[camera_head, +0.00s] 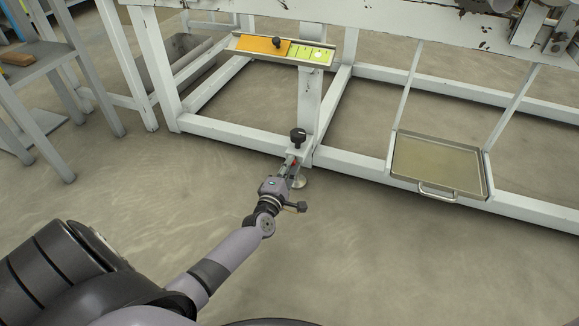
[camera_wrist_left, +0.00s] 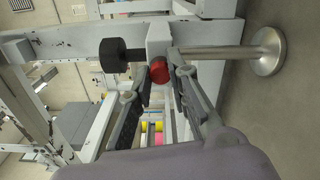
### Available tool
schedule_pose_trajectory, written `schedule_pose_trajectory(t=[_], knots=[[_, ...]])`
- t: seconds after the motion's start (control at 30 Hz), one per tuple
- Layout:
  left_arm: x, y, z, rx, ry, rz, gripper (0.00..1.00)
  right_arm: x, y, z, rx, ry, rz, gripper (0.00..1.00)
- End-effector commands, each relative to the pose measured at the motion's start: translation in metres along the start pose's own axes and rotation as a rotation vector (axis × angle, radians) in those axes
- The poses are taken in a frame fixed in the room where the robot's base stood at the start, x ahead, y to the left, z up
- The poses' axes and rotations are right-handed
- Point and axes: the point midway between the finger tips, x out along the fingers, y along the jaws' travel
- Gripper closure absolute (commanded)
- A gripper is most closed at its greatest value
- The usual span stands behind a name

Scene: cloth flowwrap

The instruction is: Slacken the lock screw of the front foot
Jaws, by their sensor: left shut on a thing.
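The front foot has a round steel pad (camera_head: 300,182) on the floor, below the white frame's corner post. The wrist view shows the pad (camera_wrist_left: 269,52) and its steel stem (camera_wrist_left: 228,56) sideways. A black knob (camera_head: 298,136) stands on top of the foot's bracket; it also shows in the wrist view (camera_wrist_left: 112,55). The red lock screw head (camera_wrist_left: 159,70) sits on the bracket's side, between the fingertips. My left gripper (camera_head: 291,165) is shut on it, its fingers on either side of the red head in the wrist view (camera_wrist_left: 160,76). My right gripper is not in view.
A tray with an orange plate (camera_head: 262,46) and a yellow-green card (camera_head: 312,54) hangs above the foot. A shallow metal pan (camera_head: 438,165) hangs low at the right. A grey shelf unit (camera_head: 40,70) stands left. The floor in front is clear.

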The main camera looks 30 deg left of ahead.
Motion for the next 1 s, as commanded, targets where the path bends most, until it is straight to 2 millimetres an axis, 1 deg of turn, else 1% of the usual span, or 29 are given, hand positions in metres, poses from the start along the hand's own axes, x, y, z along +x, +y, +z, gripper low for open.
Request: schedule_pose_trajectory(t=[0.3,0.33,0.6,0.87,1.0], knots=[[-0.0003,-0.0012,-0.0013,0.000,0.002,-0.002,1.00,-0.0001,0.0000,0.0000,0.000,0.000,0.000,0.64],[-0.0003,-0.0012,-0.0013,0.000,0.002,-0.002,0.81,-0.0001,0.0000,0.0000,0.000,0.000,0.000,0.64],[-0.0002,-0.0006,-0.0007,0.000,0.001,-0.001,0.63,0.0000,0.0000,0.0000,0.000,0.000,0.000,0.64],[0.0000,-0.0002,-0.0003,0.001,0.000,0.000,0.62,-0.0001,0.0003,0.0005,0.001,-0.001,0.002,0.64],[0.0000,0.0004,-0.0001,0.034,0.000,-0.001,0.62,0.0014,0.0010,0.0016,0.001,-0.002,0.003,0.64]])
